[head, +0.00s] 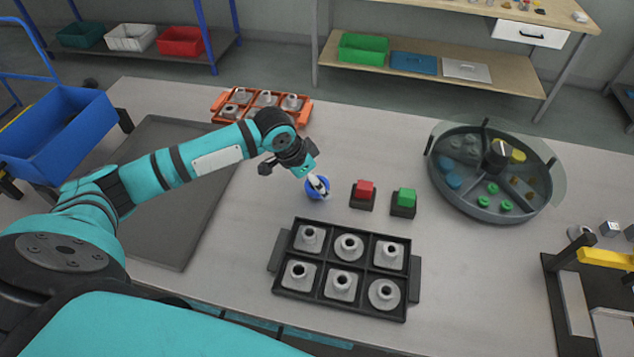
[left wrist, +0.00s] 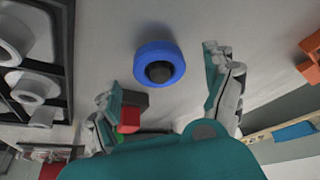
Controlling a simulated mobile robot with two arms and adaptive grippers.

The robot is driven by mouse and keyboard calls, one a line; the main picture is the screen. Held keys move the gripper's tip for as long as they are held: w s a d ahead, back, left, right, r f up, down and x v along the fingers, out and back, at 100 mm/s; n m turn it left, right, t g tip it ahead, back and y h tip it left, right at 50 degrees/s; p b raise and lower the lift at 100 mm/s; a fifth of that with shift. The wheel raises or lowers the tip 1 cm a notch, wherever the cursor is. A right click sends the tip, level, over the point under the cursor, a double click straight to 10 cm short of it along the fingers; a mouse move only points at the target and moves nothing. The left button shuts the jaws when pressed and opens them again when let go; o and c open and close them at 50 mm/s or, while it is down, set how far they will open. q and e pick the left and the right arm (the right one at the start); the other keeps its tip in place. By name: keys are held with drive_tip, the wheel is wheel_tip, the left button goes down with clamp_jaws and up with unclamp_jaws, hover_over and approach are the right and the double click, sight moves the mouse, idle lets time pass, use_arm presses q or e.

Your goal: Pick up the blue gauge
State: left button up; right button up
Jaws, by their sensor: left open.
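The blue gauge (left wrist: 159,57) is a round blue ring with a dark centre, lying on the table in the left wrist view. In the head view the blue gauge (head: 311,193) shows partly behind my left gripper (head: 319,186). In the left wrist view my left gripper (left wrist: 165,95) is open, its fingers apart on either side below the gauge in the picture. Nothing is between the fingers, and the gauge lies beyond them. My right gripper is in neither view.
A red button block (head: 364,190) and a green one (head: 404,199) stand right of the gauge. A black tray (head: 280,282) with several grey parts lies in front. An orange rack (head: 218,103) stands behind, a round divided tank (head: 440,192) to the right.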

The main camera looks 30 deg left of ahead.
use_arm(q)
drive_tip(key=shift+x, duration=0.8)
drive_tip(key=c, duration=1.5)
